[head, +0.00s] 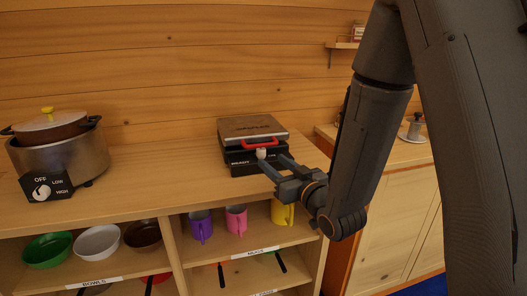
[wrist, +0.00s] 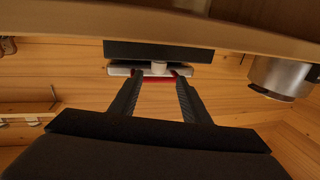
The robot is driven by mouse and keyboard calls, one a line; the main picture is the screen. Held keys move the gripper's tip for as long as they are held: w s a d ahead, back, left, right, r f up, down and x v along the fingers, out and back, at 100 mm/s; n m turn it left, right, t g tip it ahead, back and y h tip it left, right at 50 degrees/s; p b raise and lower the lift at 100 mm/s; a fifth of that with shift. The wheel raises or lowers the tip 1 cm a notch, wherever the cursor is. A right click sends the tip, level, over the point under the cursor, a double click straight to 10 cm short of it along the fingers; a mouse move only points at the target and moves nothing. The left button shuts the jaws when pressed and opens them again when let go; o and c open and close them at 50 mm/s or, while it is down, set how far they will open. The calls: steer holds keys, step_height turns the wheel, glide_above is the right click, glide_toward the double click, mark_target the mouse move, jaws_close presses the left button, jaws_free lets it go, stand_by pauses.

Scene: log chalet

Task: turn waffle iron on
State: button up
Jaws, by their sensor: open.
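The waffle iron (head: 252,131) sits closed on the wooden counter, with a brown-grey lid, a black base and a red handle (head: 260,143) at its front. A small white knob (head: 261,153) is on the front below the handle. My gripper (head: 272,162) is open and empty in front of the iron's right front. In the wrist view, which looks upside down, the knob (wrist: 159,68) lies between the fingertips (wrist: 158,76), with the red handle partly behind them. I cannot tell whether the fingers reach around the knob. Its setting is too small to read.
A slow cooker (head: 62,160) with an OFF/LOW/HIGH dial stands at the left of the counter (head: 150,180). Shelves below hold bowls (head: 97,242) and mugs (head: 236,219). The counter between cooker and iron is clear. A wooden cabinet (head: 395,225) stands at the right.

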mark_target(259, 154)
steer(key=shift+p+x, duration=0.55)
steer(key=shift+x, duration=2.95)
steer(key=shift+w+d, duration=0.1)
steer(key=shift+d, duration=0.05)
steer(key=c, duration=1)
steer(key=shift+c, duration=0.2)
steer(key=shift+h, duration=0.3)
steer(key=m+t+h, duration=0.1)
steer(key=m+h, duration=0.1)
steer(key=h, duration=0.1)
steer(key=a+m+t+h, duration=0.1)
steer(key=m+h, duration=0.1)
steer(key=h, duration=0.1)
steer(key=shift+s+a+b, duration=0.1)
steer(key=shift+s+b, duration=0.1)
steer(key=shift+b, duration=0.15)
steer(key=m+h, duration=0.3)
steer(key=h, duration=0.2)
steer(key=shift+a+m+p, duration=0.25)
steer(key=shift+m+p, duration=0.1)
steer(key=shift+m, duration=0.05)
steer(key=shift+w+a+m+g+h+p, duration=0.1)
steer(key=shift+m+g+h+p, duration=0.4)
steer(key=shift+m+h, duration=1.1)
steer(key=shift+h, duration=0.7)
